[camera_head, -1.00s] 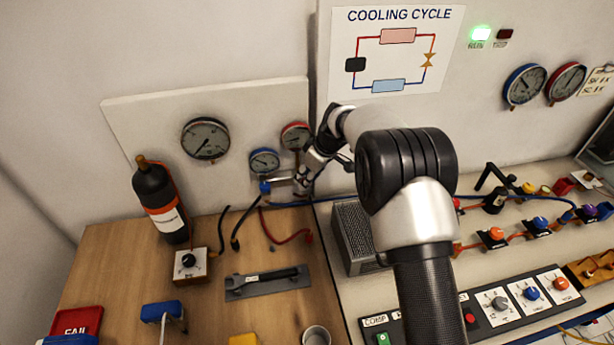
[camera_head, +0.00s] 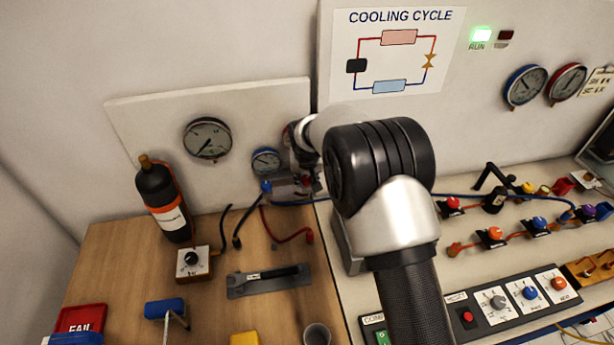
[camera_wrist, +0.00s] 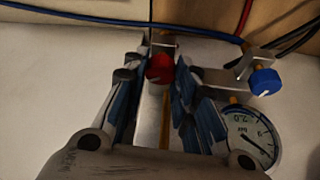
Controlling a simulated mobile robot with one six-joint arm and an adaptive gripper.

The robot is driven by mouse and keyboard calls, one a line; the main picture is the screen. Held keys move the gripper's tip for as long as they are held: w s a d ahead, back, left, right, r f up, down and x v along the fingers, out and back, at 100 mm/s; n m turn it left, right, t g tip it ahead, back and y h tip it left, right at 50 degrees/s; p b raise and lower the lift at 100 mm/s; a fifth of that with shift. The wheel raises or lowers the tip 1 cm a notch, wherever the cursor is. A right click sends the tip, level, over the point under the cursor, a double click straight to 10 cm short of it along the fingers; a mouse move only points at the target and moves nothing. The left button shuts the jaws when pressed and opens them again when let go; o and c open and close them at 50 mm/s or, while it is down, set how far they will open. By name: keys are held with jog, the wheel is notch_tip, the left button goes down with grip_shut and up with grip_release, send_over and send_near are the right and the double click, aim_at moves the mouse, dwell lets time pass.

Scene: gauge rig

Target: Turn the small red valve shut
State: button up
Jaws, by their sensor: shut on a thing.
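The small red valve (camera_wrist: 160,68) shows in the wrist view as a red knob on the metal manifold, between the two fingers of my gripper (camera_wrist: 155,80). The fingers are shut on it, one on each side. In the head view my gripper (camera_head: 304,184) is at the manifold below the small gauges, mostly hidden by my arm, and the valve is hard to make out there. A blue valve knob (camera_wrist: 265,81) sits just to the right in the wrist view, and to the left of my gripper in the head view (camera_head: 266,186).
A small blue-rimmed gauge (camera_head: 265,161) is close to my gripper; its dial (camera_wrist: 251,135) shows in the wrist view. Blue, black and red hoses run near the manifold. A dark bottle (camera_head: 165,205) stands at the left. A grey box is partly behind my arm.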

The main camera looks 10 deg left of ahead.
jog(key=m+b, duration=0.1)
jog(key=m+h+b, duration=0.1)
jog(key=m, duration=0.1)
jog(key=shift+a+f+m, duration=0.15)
jog(key=shift+m, duration=0.15)
jog(key=shift+m+h+b, duration=0.9)
jog(key=shift+m+b, duration=0.05)
jog(key=shift+m, duration=0.85)
jog(key=o, duration=1.1)
jog(key=shift+c, duration=0.2)
jog(key=shift+r, duration=0.2)
jog(key=v, duration=1.1)
jog(key=shift+r, duration=0.4)
jog(key=shift+s+a, duration=0.1)
jog(key=shift+a, duration=0.05)
